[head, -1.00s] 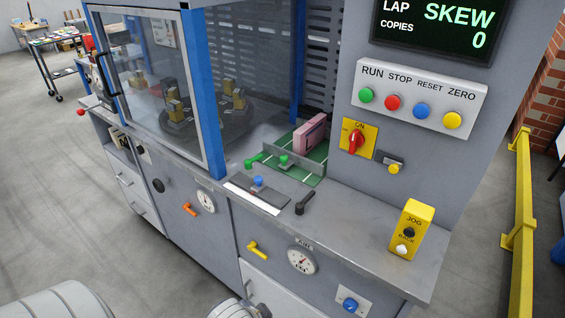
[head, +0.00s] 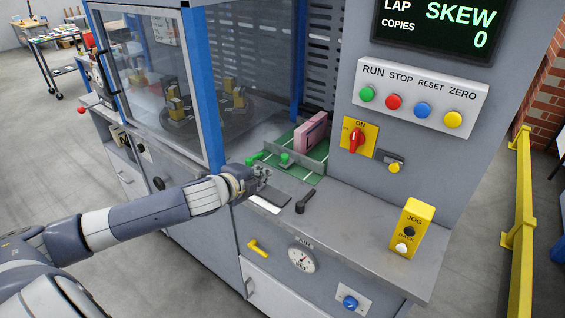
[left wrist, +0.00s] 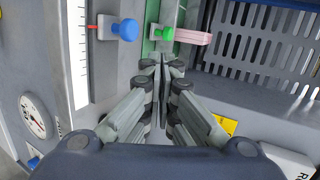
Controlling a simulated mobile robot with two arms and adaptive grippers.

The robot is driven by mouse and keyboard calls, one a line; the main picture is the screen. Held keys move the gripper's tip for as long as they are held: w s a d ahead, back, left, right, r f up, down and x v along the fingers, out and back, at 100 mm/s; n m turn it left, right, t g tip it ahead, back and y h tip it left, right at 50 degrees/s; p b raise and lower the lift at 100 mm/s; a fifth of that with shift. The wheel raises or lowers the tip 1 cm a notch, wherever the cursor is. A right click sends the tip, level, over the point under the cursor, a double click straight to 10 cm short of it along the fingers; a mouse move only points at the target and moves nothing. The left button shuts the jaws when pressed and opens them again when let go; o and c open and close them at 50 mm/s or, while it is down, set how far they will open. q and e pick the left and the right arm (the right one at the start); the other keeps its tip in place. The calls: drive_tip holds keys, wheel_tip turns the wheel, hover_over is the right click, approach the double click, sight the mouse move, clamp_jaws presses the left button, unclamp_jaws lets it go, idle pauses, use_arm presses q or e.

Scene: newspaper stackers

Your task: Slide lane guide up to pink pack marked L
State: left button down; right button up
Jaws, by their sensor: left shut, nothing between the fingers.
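The pink pack (head: 311,132) stands upright on the green lane bed (head: 309,166); it shows in part in the left wrist view (left wrist: 193,38). I cannot read a letter on it. A low grey lane guide (head: 296,163) with a green knob (head: 285,158) stands on the bed in front of the pack, apart from it. The green knob (left wrist: 166,34) also shows in the left wrist view, just beyond my fingertips. My left gripper (head: 265,176) is shut and empty, at the bed's near side, short of the green knob. My right gripper is out of view.
A blue-knobbed slider (left wrist: 125,29) beside a white scale (left wrist: 76,60) is left of my fingers in the left wrist view. A black lever (head: 305,201) sits on the counter to the right. A blue post (head: 203,90) and glass guard stand at the left.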

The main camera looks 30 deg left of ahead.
use_arm(q)
drive_tip(key=x, duration=0.3)
drive_tip(key=p+x, duration=0.1)
drive_tip(key=x, duration=0.3)
drive_tip(key=p+x, duration=0.1)
drive_tip(key=x, duration=0.3)
drive_tip(key=shift+w+d+r, duration=0.1)
drive_tip(key=shift+w+r, duration=0.1)
drive_tip(key=shift+w, duration=0.15)
drive_tip(key=shift+p+x, duration=0.3)
drive_tip(key=shift+x, duration=0.7)
drive_tip(key=shift+r, duration=0.15)
drive_tip(key=shift+w, duration=0.1)
